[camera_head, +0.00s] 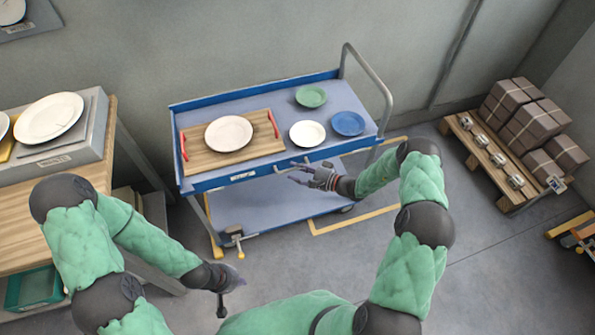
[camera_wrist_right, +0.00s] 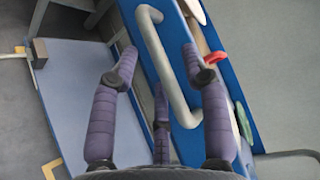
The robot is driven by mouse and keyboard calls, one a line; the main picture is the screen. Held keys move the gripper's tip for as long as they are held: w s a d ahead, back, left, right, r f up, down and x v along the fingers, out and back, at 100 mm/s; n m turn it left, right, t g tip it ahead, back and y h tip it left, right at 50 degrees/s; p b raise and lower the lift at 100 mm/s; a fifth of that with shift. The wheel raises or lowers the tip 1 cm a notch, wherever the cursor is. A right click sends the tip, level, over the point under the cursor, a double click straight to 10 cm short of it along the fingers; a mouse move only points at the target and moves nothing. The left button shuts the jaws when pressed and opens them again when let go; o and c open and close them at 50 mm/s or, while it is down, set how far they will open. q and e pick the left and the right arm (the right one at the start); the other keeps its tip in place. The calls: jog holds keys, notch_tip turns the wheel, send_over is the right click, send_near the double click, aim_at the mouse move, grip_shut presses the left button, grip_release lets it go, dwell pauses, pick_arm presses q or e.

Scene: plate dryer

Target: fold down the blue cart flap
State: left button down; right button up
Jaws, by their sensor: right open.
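The blue cart (camera_head: 190,180) stands against the wall with its long front side toward me. The blue flap (camera_head: 232,178) is its front panel, standing up along the front edge; it also shows in the right wrist view (camera_wrist_right: 174,24). A grey bar handle (camera_wrist_right: 160,55) is fixed to the flap. My right gripper (camera_head: 300,173) is open at the front of the flap. In the right wrist view its purple fingers (camera_wrist_right: 160,58) lie on either side of the handle, not closed on it. My left gripper (camera_head: 222,303) hangs low in front of the cart, away from it; its opening is unclear.
On the cart top are a wooden tray (camera_head: 188,163) with red handles and a cream plate (camera_head: 228,133), plus white (camera_head: 307,133), blue (camera_head: 348,123) and green (camera_head: 311,96) plates. A wooden table (camera_head: 60,215) stands left. A pallet with boxes (camera_head: 530,115) is at right.

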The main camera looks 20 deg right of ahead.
grip_shut()
